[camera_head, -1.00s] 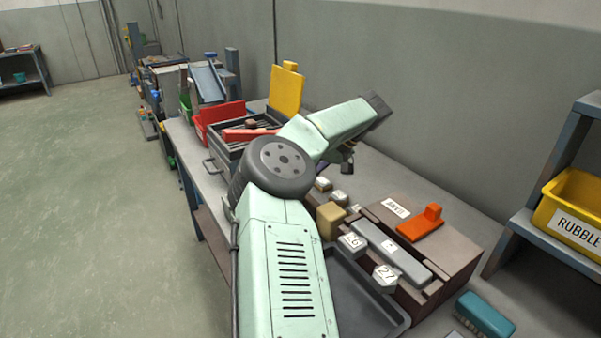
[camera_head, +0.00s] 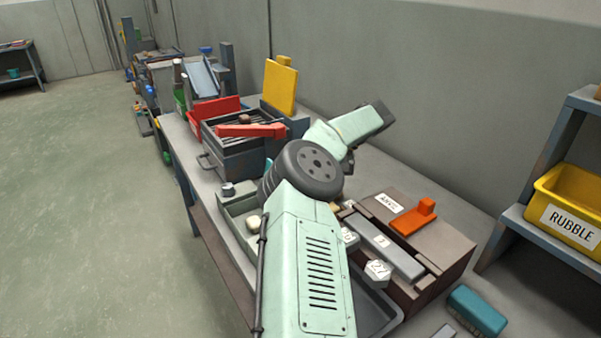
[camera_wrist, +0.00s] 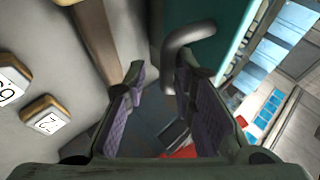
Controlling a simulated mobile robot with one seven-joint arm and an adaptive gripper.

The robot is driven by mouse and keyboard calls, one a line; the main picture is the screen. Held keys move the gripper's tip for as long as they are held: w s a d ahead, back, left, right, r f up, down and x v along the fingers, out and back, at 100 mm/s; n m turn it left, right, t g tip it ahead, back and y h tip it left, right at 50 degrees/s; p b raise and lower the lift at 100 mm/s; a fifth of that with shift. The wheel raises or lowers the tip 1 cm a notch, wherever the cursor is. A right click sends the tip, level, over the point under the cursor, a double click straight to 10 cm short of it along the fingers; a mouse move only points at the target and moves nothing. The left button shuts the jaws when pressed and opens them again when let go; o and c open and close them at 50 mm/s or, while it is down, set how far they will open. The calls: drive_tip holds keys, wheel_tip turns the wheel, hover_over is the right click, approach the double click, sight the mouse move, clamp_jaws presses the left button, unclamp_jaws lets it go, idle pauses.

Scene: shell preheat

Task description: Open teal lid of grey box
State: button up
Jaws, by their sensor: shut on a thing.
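In the wrist view, a teal panel (camera_wrist: 231,28), which looks like the lid, runs down the upper middle. A grey curved handle (camera_wrist: 185,37) stands out beside it and bends down toward my fingers. My gripper (camera_wrist: 163,85) has its two purple-padded fingers on either side of the handle's lower end, shut on the handle; a gap shows near the left finger. The exact contact is partly hidden by the right finger. In the head view my arm hides the gripper, and I cannot make out the lid or its grey box there.
A brown box (camera_head: 452,250) with an orange piece (camera_head: 416,218) stands right of my arm. A pale grey-green tray (camera_head: 236,208) lies left of it. A drawer unit with a red bar (camera_head: 250,130) and a yellow panel (camera_head: 280,87) stand behind. A teal block (camera_head: 477,312) lies front right.

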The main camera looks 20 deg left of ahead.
drive_tip(key=o, duration=0.3)
drive_tip(key=shift+w+d+f, duration=0.15)
drive_tip(key=shift+d+f, duration=0.05)
drive_tip(key=shift+f, duration=0.15)
drive_tip(key=shift+o, duration=0.2)
drive_tip(key=shift+r, duration=0.2)
drive_tip(key=shift+w+d+r, duration=0.1)
drive_tip(key=shift+d+r, duration=0.05)
drive_tip(key=shift+r, duration=0.05)
drive_tip(key=v, duration=1.1)
drive_tip(key=shift+d, duration=0.1)
